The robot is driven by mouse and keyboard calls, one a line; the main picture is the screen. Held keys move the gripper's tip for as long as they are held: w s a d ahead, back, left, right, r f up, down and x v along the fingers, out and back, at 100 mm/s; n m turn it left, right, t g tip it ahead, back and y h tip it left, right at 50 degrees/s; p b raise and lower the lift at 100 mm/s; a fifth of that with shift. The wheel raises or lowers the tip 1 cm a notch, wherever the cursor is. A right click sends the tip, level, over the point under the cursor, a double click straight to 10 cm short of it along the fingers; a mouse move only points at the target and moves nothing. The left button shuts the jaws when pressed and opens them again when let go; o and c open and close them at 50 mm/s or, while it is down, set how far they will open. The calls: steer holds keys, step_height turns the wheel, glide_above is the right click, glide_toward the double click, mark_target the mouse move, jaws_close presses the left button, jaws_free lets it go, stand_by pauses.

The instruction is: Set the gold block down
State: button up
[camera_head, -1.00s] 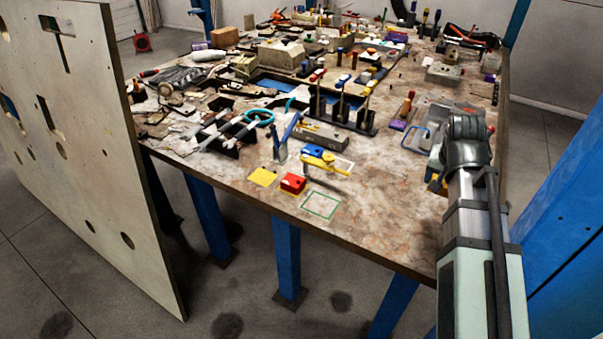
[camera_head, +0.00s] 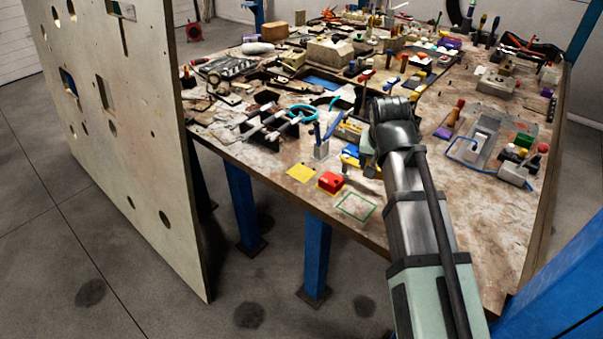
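My gripper (camera_head: 371,168) is mostly hidden behind my own wrist, low over the front part of the table. Its fingers are too small and covered to tell whether they are open or shut. I cannot make out a gold block for certain. A flat yellow square (camera_head: 301,173) lies near the table's front edge. A red block (camera_head: 330,182) sits to its right, and an empty green square outline (camera_head: 356,206) is marked right of that. A blue and yellow item (camera_head: 350,157) is just left of my gripper, partly covered by it.
The table (camera_head: 440,225) is crowded with tools and parts at the back and left. A grey fixture with a green block (camera_head: 523,142) and a blue cable stands at the right. The front right surface is largely clear. A tall holed panel (camera_head: 120,150) stands at the left.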

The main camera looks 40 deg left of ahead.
steer(key=s+a+r, duration=0.1)
steer(key=a+r, duration=0.2)
steer(key=a, duration=0.9)
steer(key=s+a+r, duration=0.2)
steer(key=a+r, duration=0.1)
steer(key=a, duration=0.9)
steer(key=f+m, duration=0.1)
steer(key=f, duration=0.4)
steer(key=f+m+h, duration=0.1)
steer(key=f+m, duration=0.1)
steer(key=f, duration=0.4)
steer(key=w+d+f+m, duration=0.1)
steer(key=f, duration=0.5)
steer(key=shift+f+m+h, duration=0.2)
steer(key=shift+m+h, duration=0.2)
steer(key=shift+f, duration=0.1)
steer(key=o, duration=1.3)
steer(key=v, duration=1.2)
steer(key=shift+s, duration=0.3)
